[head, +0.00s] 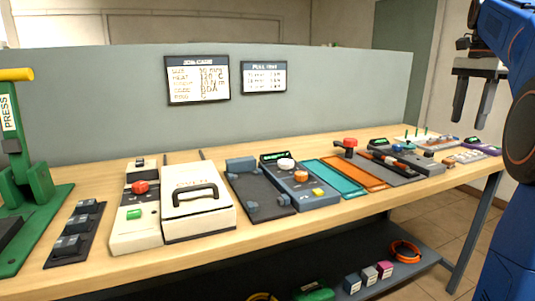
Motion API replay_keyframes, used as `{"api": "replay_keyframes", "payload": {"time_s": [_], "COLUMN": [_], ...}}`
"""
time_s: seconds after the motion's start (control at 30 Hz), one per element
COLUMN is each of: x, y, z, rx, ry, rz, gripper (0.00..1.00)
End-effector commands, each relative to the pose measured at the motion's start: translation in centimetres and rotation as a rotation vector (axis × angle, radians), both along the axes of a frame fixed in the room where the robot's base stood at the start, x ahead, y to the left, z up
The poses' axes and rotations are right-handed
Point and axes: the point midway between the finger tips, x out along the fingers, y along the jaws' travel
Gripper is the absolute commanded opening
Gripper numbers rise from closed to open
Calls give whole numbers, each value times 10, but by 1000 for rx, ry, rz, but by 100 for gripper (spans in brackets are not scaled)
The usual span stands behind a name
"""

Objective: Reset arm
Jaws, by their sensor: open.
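My gripper (472,103) is at the upper right in the head view, with its two dark fingers pointing down and apart. It is open, and nothing shows between the fingers. It hangs in the air above the right end of the workbench (300,228), clear of the things on it. My blue arm runs down the right edge of the view and hides part of the bench's right end.
A green press (30,180) stands at the left. A white lidded box (197,200), a control box with a red button (140,205) and several devices line the bench. A grey partition (330,95) stands behind. A lower shelf holds an orange coil (405,251).

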Motion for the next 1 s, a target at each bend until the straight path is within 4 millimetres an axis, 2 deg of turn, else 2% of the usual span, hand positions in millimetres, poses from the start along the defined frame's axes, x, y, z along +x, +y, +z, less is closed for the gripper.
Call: {"api": "replay_keyframes", "payload": {"time_s": [0.37, 0.57, 0.77, 1.0], "x": [-10, -22, -45, -88], "y": [34, 63, 108, 168], "z": [-11, -25, -51, -104], "rx": [-17, -35, -62, -111], "ry": [-27, -53, -91, -149], "rz": [119, 225, 400, 662], "gripper": [50, 50, 50, 50]}}
